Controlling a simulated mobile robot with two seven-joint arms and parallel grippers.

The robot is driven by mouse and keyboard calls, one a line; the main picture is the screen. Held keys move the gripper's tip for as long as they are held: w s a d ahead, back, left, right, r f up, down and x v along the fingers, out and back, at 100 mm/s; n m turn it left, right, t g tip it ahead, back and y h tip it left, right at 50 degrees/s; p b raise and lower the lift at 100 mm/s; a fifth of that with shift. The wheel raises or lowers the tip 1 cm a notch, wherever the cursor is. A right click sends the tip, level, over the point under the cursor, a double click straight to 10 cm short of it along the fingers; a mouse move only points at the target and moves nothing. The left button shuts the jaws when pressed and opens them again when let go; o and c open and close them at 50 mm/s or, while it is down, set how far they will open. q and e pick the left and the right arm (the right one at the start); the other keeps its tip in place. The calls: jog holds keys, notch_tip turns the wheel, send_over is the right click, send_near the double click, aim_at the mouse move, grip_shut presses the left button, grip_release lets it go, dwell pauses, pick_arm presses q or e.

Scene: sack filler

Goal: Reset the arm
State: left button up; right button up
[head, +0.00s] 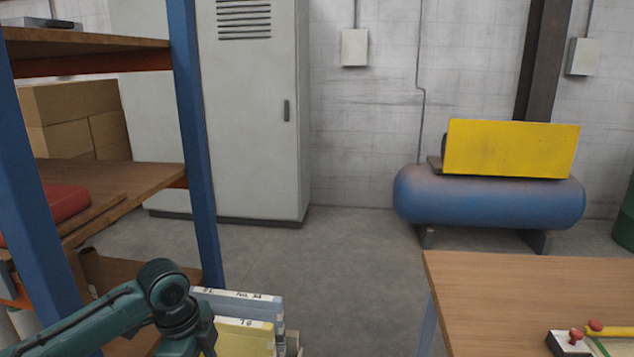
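My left arm (120,312) comes in from the lower left and bends down at a round dark green joint. It leaves the picture at the bottom edge, and its gripper is out of view. My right arm and its gripper do not show.
A blue-posted shelf rack (195,150) stands at the left, close to my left arm. Light blue and yellow binders (244,337) are beside the arm. A wooden table (520,285) is at the lower right. A cabinet (255,120) and blue tank (490,200) stand behind open floor.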

pick_arm(q)
jog(key=s+d+f+n+t+h, duration=0.45)
jog(key=s+d+f+n, duration=0.25)
jog(key=d+f, duration=0.55)
jog(key=s+a+f+n+t+y, duration=0.1)
jog(key=s+a+n+t, duration=0.1)
jog(key=s, duration=0.4)
jog(key=s+a+f+n+t+y, duration=0.1)
jog(key=s+a+n+t, duration=0.2)
jog(key=s+n, duration=0.3)
jog(key=shift+a+f+n, duration=0.2)
jog(key=shift+a+n, duration=0.2)
jog(key=shift+a, duration=0.5)
jog(key=shift+s+y, duration=0.1)
jog(key=shift+y, duration=0.15)
jog(key=shift+c, duration=1)
